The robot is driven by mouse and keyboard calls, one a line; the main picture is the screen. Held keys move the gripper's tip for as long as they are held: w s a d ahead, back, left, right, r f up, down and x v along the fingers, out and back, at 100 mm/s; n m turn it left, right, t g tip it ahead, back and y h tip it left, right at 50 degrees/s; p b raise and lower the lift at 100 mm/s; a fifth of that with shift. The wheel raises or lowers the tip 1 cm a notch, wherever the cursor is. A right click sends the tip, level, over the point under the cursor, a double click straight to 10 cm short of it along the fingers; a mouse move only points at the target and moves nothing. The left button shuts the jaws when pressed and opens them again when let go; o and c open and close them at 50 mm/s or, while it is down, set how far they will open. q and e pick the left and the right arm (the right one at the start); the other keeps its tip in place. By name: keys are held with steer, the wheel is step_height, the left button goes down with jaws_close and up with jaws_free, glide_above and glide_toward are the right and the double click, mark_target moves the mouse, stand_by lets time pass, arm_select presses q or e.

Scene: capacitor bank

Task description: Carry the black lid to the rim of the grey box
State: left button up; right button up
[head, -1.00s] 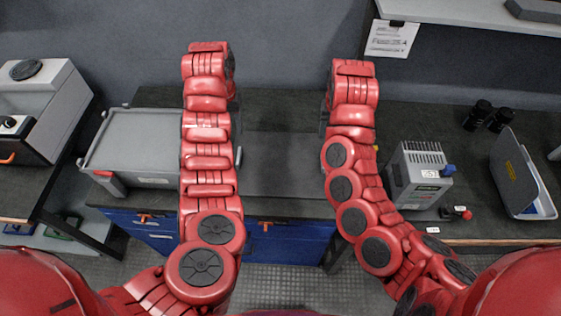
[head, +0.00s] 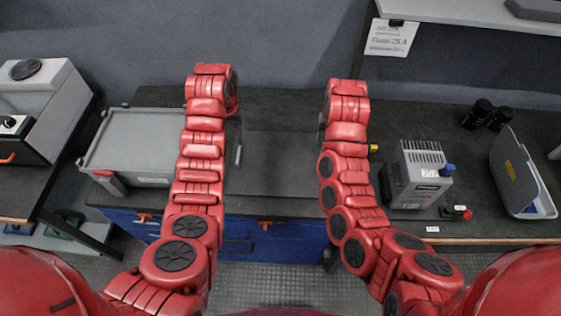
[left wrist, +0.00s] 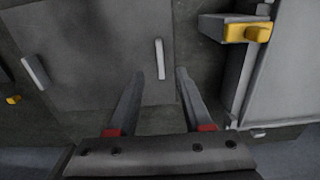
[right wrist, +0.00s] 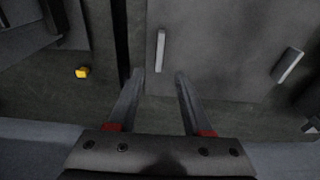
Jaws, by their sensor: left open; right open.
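The black lid (head: 280,155) lies flat on the dark bench between my arms. It is a dark panel with light bar handles, which show in both wrist views. The grey box (head: 128,178) stands to its left, with a raised rim; its edge shows at the right of the left wrist view (left wrist: 290,65). My left gripper (left wrist: 160,71) is open, with one bar handle showing between its fingertips. My right gripper (right wrist: 160,71) is open, with the other bar handle showing between its fingertips. Whether either gripper touches a handle is unclear. My red arms hide the lid's sides in the head view.
A grey finned unit (head: 420,175) stands to the right on the bench, with a tilted panel (head: 515,165) beyond it and black cylinders (head: 490,115) behind. A white machine (head: 45,100) stands far left. A yellow latch (left wrist: 236,29) juts from the box near my left gripper.

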mark_target(237, 158)
arm_select(q)
step_height(237, 158, down, 9)
steer(key=shift+s+f, duration=0.15)
steer(key=shift+f, duration=0.05)
arm_select(e)
steer(key=f, duration=0.6)
steer(key=w+f, duration=0.1)
steer(key=f, duration=0.2)
steer(key=shift+f, duration=0.2)
arm_select(q)
steer(key=shift+f, duration=0.3)
arm_select(e)
steer(key=shift+w+f, duration=0.15)
steer(key=shift+f, duration=0.15)
arm_select(q)
steer(key=shift+f, duration=0.95)
arm_select(e)
steer(key=shift+w+f, duration=0.1)
steer(key=shift+f, duration=0.75)
arm_select(q)
jaws_close()
arm_select(e)
jaws_close()
arm_select(q)
steer(key=shift+r, duration=0.1)
